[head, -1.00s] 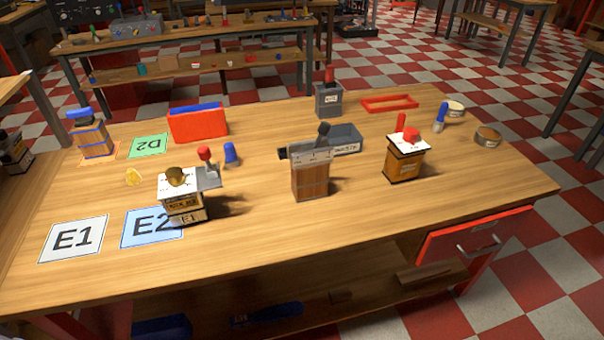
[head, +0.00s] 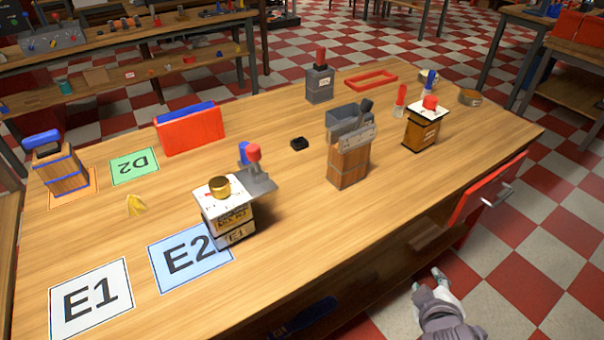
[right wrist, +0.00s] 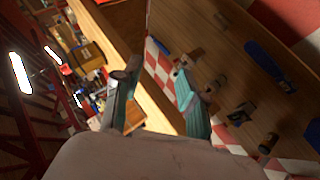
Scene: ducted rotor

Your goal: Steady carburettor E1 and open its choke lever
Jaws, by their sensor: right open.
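Carburettor E1 (head: 228,220) is a small box with a white top, a brass knob and an E1 label on its front. It stands upright on the table, beside the far right edge of the blue E2 card (head: 191,257). A grey plate with a red-tipped lever (head: 254,158) sticks out at its right side. My right gripper (head: 433,275) is low at the front right, beyond the table's front edge and well apart from the carburettor. It is open and empty; its two fingers (right wrist: 160,95) show in the right wrist view. My left gripper is not in view.
The white E1 card (head: 92,299) lies bare at the front left. A wooden box with a grey top and dark lever (head: 349,160) stands right of the carburettor. A red bin (head: 190,130) is behind. A red drawer (head: 490,185) juts out at the right front.

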